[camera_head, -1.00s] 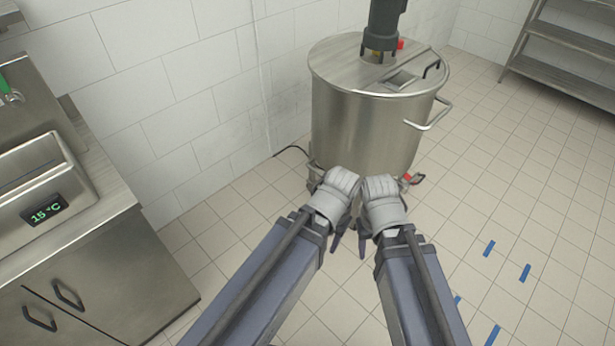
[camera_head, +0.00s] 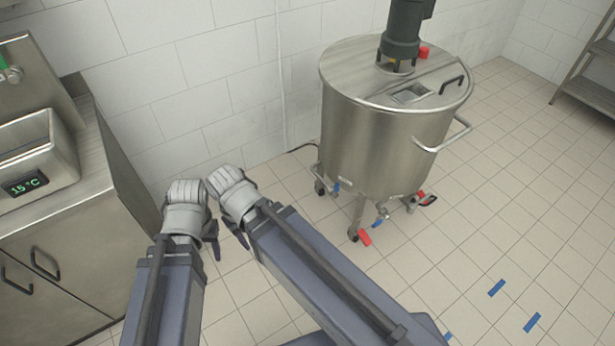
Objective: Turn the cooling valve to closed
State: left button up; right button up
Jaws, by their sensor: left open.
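A steel tank (camera_head: 385,135) on wheeled legs stands right of centre. Low on it are a small blue-handled valve (camera_head: 337,187), another blue fitting (camera_head: 378,222) and a red lever (camera_head: 365,238). A red and black handle (camera_head: 425,199) sits at its lower right. I cannot tell which of these is the cooling valve, or whether it is open or closed. My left gripper (camera_head: 211,236) is open, in front of the wall left of the tank, touching none of these. My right gripper (camera_head: 239,232) is close beside it, its fingers mostly hidden by its wrist.
A steel counter (camera_head: 75,190) with cupboard doors is on the left, bearing a sink (camera_head: 35,150) with a 15 °C display (camera_head: 25,183) and a green-handled tap (camera_head: 8,68). A shelf rack (camera_head: 590,75) is at far right. Floor right of the tank is clear apart from blue tape (camera_head: 497,288).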

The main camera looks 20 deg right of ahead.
aim_at(334, 194)
jog(key=l+u, duration=0.15)
jog(key=l, duration=0.3)
jog(key=k+l+u, duration=0.15)
jog(key=l, duration=0.3)
jog(key=l+u, duration=0.15)
jog(key=l, duration=0.25)
jog(key=k+l+u, duration=0.15)
jog(key=l, duration=0.3)
jog(key=k+l+u, duration=0.15)
jog(key=l, duration=0.25)
jog(key=k+l+u, duration=0.15)
jog(key=l, duration=0.25)
jog(key=k+l, duration=0.1)
jog(key=l, duration=0.25)
jog(key=k+l, duration=0.15)
jog(key=l, duration=0.2)
jog(key=k+l, duration=0.1)
jog(key=l, duration=0.25)
jog(key=k+l, duration=0.15)
jog(key=l, duration=0.2)
jog(key=k+l, duration=0.1)
jog(key=l, duration=0.25)
jog(key=i, duration=0.45)
